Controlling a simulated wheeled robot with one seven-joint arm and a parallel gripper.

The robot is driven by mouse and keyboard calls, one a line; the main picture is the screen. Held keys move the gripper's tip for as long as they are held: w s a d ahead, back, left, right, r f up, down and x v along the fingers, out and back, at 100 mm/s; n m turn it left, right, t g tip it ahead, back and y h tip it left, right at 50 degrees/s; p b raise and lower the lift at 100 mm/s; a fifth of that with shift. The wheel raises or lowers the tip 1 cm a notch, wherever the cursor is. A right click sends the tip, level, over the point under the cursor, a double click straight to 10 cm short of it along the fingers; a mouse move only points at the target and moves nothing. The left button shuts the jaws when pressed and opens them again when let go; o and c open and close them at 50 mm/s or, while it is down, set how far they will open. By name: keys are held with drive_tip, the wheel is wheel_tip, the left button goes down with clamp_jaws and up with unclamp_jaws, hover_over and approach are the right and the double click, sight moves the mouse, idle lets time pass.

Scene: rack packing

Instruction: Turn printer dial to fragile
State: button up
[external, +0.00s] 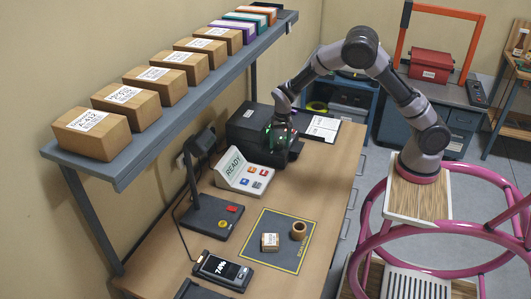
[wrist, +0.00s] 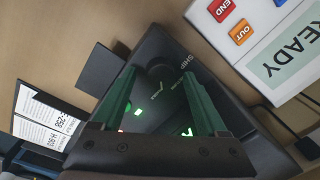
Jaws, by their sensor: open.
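The black printer (external: 246,122) stands at the back of the wooden desk. In the wrist view its dark top face (wrist: 150,52) shows small white lettering that begins "SHIP", a red light and green marks. A dark round shape, apparently the dial (wrist: 160,73), lies between my fingers; its setting is too dark to read. My gripper (external: 281,131) is over the printer's right part in the external view. In the wrist view my gripper (wrist: 158,88) has its two green fingers apart, one on each side of the dial. I cannot tell whether they touch it.
A white console reading READY (external: 243,173) with coloured buttons stands in front of the printer. Printed labels (external: 322,128) lie to its right. A wall shelf (external: 165,130) with several boxes runs along the left. A dark mat (external: 275,240) holds a small box and a brown ring.

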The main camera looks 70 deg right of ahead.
sight(281, 144)
drive_tip(key=shift+f, duration=0.1)
clamp_jaws()
drive_tip(key=shift+n, duration=0.5)
unclamp_jaws()
wheel_tip(281, 144, up, 11)
drive_tip(key=shift+s+d, duration=0.2)
drive_tip(key=shift+s, duration=0.05)
drive_tip(key=shift+f, duration=0.15)
